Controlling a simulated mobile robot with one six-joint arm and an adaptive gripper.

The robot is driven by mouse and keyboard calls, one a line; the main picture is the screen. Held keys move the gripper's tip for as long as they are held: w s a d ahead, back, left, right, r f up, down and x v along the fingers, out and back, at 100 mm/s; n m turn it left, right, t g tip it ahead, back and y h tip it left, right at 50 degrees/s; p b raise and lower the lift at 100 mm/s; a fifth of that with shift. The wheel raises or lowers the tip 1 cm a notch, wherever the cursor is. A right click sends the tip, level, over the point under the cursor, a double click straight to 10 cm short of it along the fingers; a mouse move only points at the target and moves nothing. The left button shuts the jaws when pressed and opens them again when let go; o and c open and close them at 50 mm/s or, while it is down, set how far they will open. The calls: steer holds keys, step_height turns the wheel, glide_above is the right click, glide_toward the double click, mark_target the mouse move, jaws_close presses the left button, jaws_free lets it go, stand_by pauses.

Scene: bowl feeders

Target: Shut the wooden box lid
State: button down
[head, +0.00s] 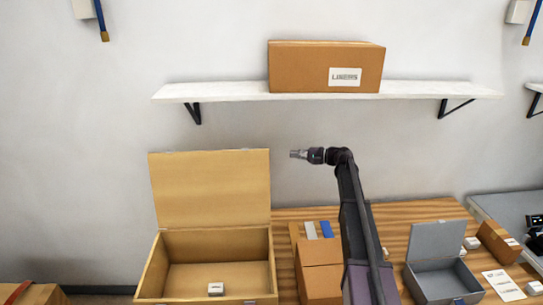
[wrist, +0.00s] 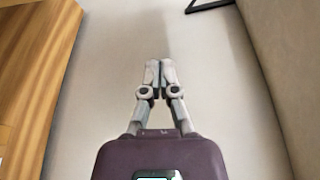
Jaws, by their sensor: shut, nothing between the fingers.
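The wooden box (head: 148,282) stands at the lower left in the head view. Its lid (head: 210,188) is open and stands nearly upright at the back of the box. A small white labelled block (head: 216,289) lies inside the box. My gripper (head: 294,154) is to the right of the lid's upper right edge, apart from it in the picture, and points left. In the wrist view my gripper (wrist: 160,66) has its fingertips together, with nothing between them.
A wall shelf (head: 230,91) with a cardboard box (head: 300,68) is above my gripper. On the wooden table (head: 400,215) are a cardboard box (head: 320,270), a grey open box (head: 440,278) and a smaller carton (head: 497,242). Bare wall lies left of the lid.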

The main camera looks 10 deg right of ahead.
steer(key=shift+a, duration=0.15)
steer(key=a, duration=0.9)
steer(key=shift+s, duration=0.2)
stand_by(0.4)
steer(key=shift+r, duration=0.1)
steer(key=shift+s+a, duration=0.1)
steer(key=shift+a, duration=0.05)
